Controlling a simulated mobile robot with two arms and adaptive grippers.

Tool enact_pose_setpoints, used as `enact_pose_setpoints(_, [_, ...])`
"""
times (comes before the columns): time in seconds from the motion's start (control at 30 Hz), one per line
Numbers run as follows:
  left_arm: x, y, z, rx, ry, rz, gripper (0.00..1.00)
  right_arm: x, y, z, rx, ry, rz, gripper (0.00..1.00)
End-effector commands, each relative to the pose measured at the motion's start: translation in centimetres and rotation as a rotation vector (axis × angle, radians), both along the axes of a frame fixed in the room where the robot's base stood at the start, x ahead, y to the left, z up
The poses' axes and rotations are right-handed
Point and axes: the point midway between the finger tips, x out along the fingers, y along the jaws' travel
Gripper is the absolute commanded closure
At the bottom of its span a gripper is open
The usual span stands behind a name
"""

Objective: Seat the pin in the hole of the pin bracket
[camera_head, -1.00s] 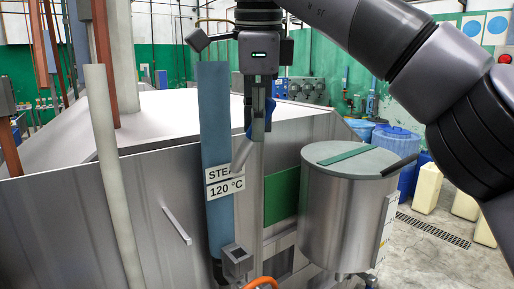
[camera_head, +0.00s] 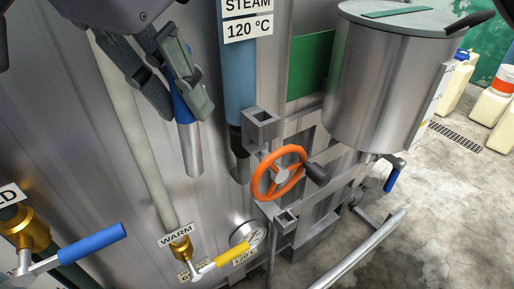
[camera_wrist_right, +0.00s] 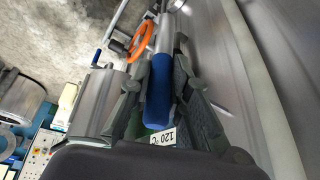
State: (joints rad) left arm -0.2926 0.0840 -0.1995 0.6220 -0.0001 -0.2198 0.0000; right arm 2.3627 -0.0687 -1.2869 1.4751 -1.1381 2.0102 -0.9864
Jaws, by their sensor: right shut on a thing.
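The pin (camera_head: 192,150) has a blue grip and a plain silver shaft. My right gripper (camera_head: 184,104) is shut on the blue grip, with the shaft pointing down and clear of everything. The wrist view shows the blue grip (camera_wrist_right: 158,92) between the fingers of the right gripper (camera_wrist_right: 160,100). A grey square bracket (camera_head: 262,128) with an opening sits right of the pin, beside the blue pipe. A smaller similar bracket (camera_head: 286,222) sits lower, below the orange wheel. I cannot tell whether both belong to the pin bracket. My left gripper is not in view.
An orange handwheel (camera_head: 279,173) projects between the two brackets. A steel drum (camera_head: 385,85) stands to the right. Yellow (camera_head: 233,255) and blue (camera_head: 93,242) valve levers and a gauge (camera_head: 247,235) are low in front. The steel wall behind the pin is bare.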

Motion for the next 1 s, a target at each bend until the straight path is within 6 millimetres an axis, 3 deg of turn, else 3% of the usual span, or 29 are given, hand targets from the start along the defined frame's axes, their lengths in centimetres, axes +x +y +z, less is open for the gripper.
enact_pose_setpoints(0.03, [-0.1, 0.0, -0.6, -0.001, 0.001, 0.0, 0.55, -0.7, -0.1, -0.9, -0.014, -0.009, 0.032, 1.0])
enact_pose_setpoints(0.2, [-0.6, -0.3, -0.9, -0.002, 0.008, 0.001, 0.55, -1.7, -0.3, -1.9, -0.034, -0.024, 0.087, 1.0])
enact_pose_setpoints(0.33, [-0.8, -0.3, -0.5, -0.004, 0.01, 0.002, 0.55, -0.6, -0.9, -1.9, -0.036, -0.026, 0.094, 1.0])
enact_pose_setpoints(1.0, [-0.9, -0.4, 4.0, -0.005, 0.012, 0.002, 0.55, 14.4, -7.4, -1.6, -0.036, -0.026, 0.091, 1.0])
